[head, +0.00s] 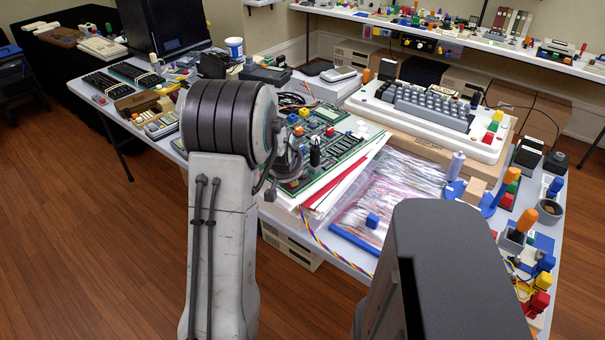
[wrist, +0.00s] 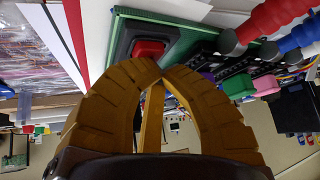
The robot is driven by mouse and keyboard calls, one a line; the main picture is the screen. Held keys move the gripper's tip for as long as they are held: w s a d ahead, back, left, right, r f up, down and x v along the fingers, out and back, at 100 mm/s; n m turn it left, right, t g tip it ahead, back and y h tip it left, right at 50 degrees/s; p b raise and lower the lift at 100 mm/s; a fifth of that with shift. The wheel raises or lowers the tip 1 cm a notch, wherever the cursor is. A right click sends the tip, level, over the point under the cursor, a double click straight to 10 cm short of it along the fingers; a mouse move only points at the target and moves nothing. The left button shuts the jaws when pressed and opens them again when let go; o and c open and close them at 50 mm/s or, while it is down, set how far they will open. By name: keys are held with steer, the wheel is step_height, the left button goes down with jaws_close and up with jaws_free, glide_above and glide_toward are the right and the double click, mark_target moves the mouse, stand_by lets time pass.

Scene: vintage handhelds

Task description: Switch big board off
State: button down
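The big board, a large green circuit board (head: 350,157), lies on papers and boxes on the table in the head view. Its edge (wrist: 196,34) fills the upper middle of the wrist view. A red switch (wrist: 148,48) in a dark housing sits on the board there. I cannot tell whether the tips touch the switch housing. In the head view my arm hides the switch and most of the gripper.
Coloured knobs (wrist: 272,22) stand on the board right of my gripper. A white keyboard (head: 430,112) sits behind the board. Bagged parts (head: 385,205) lie to its right. A dark monitor (head: 165,25) stands at the back left. Wooden floor (head: 75,225) is clear at left.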

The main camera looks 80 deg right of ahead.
steer(key=shift+w+r, duration=0.1)
steer(key=shift+r, duration=0.25)
steer(key=shift+r+p, duration=2)
steer(key=shift+r, duration=1)
